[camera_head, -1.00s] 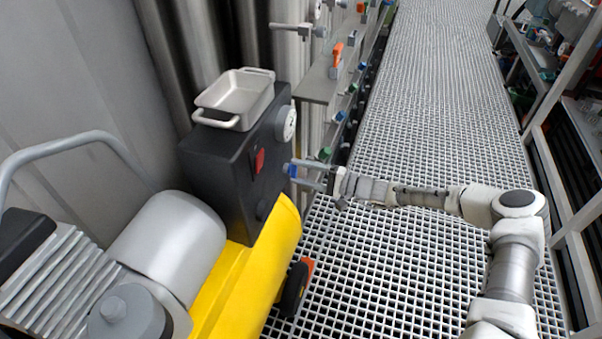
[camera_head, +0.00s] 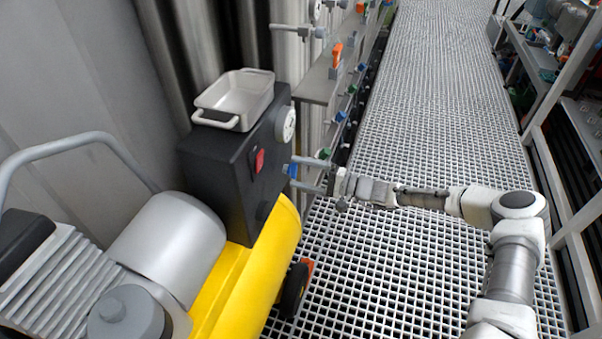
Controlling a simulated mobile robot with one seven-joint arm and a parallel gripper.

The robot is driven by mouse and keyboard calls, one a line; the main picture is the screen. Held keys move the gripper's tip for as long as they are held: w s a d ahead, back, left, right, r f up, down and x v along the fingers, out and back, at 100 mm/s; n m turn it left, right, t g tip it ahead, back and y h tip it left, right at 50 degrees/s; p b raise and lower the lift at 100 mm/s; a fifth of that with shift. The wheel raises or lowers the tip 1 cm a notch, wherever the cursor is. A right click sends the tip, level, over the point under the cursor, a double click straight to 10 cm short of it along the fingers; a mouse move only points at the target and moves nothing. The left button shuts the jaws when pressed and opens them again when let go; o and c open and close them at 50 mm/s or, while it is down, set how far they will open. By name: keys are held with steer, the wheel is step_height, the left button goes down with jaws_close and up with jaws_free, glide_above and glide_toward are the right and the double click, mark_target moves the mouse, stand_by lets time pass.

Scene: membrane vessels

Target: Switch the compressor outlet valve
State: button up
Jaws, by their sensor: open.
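The compressor has a yellow tank (camera_head: 232,284) and a black panel box (camera_head: 228,168). On the box's right face are a round gauge (camera_head: 285,124), a red switch (camera_head: 259,160) and a dark knob (camera_head: 263,209). A small blue valve handle (camera_head: 291,170) shows at the box's right side, likely the outlet valve. My gripper (camera_head: 308,174) reaches in from the right, open, with one finger above and one below the level of the blue handle. The fingertips are at or very near the handle; I cannot tell whether they touch it.
A white tray with handles (camera_head: 236,98) sits on top of the box. Pipes and a shelf with coloured valves, one orange (camera_head: 336,53), line the wall behind. The grated walkway (camera_head: 430,120) is clear. A rack with a white post (camera_head: 563,90) stands at the right.

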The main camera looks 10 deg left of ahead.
steer(key=s+d+p, duration=0.2)
steer(key=d+p, duration=0.1)
steer(key=d, duration=1.4)
steer(key=shift+s+d, duration=0.15)
steer(key=shift+s, duration=0.05)
steer(key=s+d+r+n+g+h, duration=0.1)
steer(key=s+d+r+n+h, duration=0.15)
steer(key=s+r+h, duration=0.65)
steer(key=s+d+r+n+g+h, duration=0.1)
steer(key=s+d+r+n+h, duration=0.15)
steer(key=s+r+h, duration=0.65)
steer(key=s+d+r+m+t, duration=0.1)
steer(key=s+d+r+t, duration=0.15)
steer(key=s+r, duration=0.4)
steer(key=s+d+r+m+t, duration=0.1)
steer(key=s+d+r+t, duration=0.15)
steer(key=s+r, duration=0.4)
step_height(320, 180, up, 21)
steer(key=w+p, duration=0.1)
steer(key=p, duration=1.8)
steer(key=shift+w+a+f, duration=0.2)
steer(key=shift+w+a, duration=0.1)
steer(key=shift+w, duration=0.1)
